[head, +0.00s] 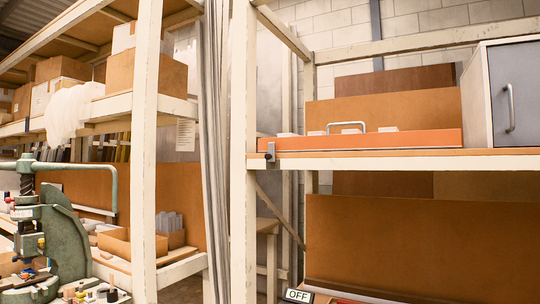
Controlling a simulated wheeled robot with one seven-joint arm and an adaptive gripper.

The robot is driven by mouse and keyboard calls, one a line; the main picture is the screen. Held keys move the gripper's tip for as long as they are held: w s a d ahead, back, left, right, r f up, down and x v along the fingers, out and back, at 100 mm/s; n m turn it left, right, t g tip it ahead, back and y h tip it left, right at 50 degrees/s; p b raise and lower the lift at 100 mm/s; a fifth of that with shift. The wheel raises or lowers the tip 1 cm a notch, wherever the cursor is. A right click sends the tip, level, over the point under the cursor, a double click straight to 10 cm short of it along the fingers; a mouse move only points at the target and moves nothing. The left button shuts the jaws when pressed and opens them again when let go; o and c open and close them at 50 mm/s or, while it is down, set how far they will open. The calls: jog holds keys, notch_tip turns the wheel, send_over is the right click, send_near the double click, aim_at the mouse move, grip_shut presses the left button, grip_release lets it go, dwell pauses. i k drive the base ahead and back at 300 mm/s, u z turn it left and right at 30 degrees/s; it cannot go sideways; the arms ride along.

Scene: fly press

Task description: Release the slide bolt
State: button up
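A small dark grey fitting (270,153) sits at the left end of the orange-fronted tray or drawer (380,141) on the upper right shelf. It looks like the slide bolt, but it is too small to tell whether it is shut or drawn back. A bright bar handle (348,126) stands at the top of the orange front. My gripper is not in this view.
A grey-doored cabinet (512,92) stands right of the tray on the same shelf (420,163). A cream post (243,150) rises just left of the fitting. A green fly press (60,240) stands lower left. An OFF sign (299,296) shows at the bottom edge.

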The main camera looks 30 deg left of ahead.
aim_at(270, 156)
jog(key=u, duration=0.55)
jog(key=k, duration=0.65)
jog(key=u, duration=1.15)
jog(key=i, duration=1.1)
jog(key=z, duration=0.55)
